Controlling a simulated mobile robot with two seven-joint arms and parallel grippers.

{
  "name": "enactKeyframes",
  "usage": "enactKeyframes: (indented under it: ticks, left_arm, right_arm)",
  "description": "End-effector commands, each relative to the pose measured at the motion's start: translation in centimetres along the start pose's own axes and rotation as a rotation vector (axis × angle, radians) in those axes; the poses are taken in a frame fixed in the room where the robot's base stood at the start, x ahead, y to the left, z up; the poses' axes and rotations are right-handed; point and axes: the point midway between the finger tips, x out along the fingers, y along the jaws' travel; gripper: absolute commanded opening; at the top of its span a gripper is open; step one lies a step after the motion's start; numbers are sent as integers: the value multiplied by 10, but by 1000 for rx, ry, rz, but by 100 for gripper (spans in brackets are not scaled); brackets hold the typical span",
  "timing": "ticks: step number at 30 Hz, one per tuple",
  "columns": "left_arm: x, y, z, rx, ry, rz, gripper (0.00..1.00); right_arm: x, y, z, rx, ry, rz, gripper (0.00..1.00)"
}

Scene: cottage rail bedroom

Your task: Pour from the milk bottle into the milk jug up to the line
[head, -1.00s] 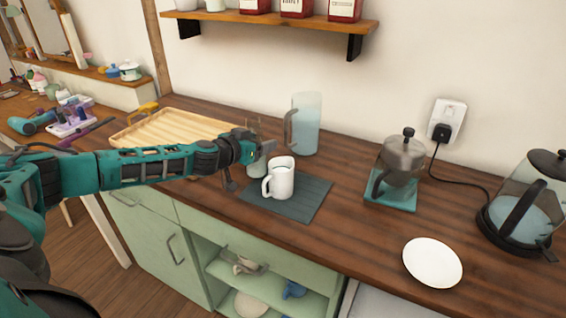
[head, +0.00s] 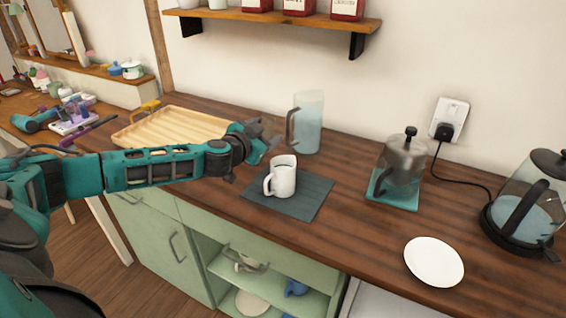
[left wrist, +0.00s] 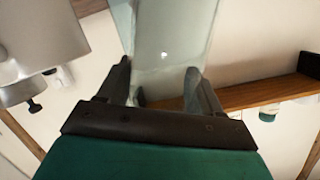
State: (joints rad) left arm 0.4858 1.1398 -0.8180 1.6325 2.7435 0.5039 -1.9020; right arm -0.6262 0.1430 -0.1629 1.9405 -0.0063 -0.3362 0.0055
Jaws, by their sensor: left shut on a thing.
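The milk jug (head: 284,178), white with a handle on its left, stands upright on a dark slate mat (head: 312,196). Pale milk shows inside it; I cannot make out the line. My left gripper (head: 262,142) is just up and left of the jug in the head view. It is shut on the milk bottle (left wrist: 172,38), a translucent, pale grey body between the fingers in the left wrist view. My right gripper is not in view.
A tall glass pitcher (head: 308,124) stands close behind the jug. A wooden tray (head: 178,126) lies behind my left forearm. A French press (head: 403,162) on a teal mat, a white plate (head: 434,262) and a kettle (head: 522,208) are to the right. A shelf (head: 270,22) hangs above.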

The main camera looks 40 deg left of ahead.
Motion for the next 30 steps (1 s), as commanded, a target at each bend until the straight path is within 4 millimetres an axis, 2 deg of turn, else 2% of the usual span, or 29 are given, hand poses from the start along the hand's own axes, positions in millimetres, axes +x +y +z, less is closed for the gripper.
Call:
enactKeyframes:
  ticks: [10, 30]
  left_arm:
    - [-7, 3, -21, 210, 31, -67, 16]
    - [-2, 0, -5, 618, 84, -197, 16]
  right_arm:
    - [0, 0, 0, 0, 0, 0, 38]
    - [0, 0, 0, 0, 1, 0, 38]
